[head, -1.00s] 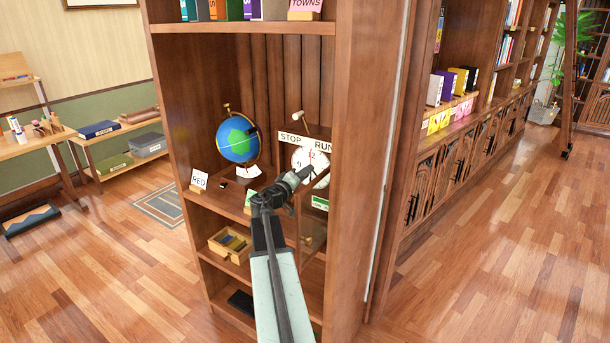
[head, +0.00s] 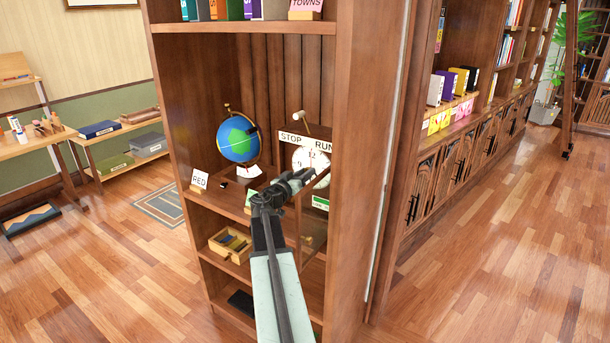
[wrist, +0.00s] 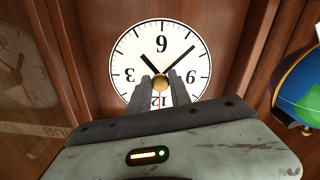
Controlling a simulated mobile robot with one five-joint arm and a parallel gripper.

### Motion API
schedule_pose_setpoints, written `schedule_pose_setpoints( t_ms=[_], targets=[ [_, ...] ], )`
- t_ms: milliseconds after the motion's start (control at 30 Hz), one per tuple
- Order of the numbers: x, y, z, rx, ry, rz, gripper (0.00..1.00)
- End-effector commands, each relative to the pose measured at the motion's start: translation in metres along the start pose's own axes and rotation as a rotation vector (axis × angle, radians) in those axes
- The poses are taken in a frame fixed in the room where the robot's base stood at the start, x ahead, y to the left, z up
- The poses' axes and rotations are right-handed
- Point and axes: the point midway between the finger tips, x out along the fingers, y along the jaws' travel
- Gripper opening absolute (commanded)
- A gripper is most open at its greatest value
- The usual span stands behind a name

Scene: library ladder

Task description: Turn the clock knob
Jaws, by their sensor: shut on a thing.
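The white clock (head: 309,158) with black numerals sits in the shelf bay, under a strip marked STOP (head: 293,139) and RUN. It appears upside down in the wrist view (wrist: 135,62). A small round brass knob (wrist: 160,83) is near the lower middle of the dial in that view. My gripper (head: 306,176) reaches in front of the lower part of the clock. In the wrist view its two dark fingers (wrist: 162,92) stand either side of the knob and are shut on it. The fingers hide part of the dial around the 12.
The right bookcase side (head: 352,170) is close to my arm. A reflecting glass pane (wrist: 35,120) shows at the wrist view's left. The floor is clear.

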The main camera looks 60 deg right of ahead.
Motion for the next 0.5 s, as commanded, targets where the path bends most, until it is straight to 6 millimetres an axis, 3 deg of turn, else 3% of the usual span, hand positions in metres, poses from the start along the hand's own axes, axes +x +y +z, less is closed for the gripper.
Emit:
schedule_pose_setpoints(
  t_ms=[500],
  targets=[
    [0.0006,-0.0005,-0.0008,0.052,0.002,-0.001,0.0]
  ],
)
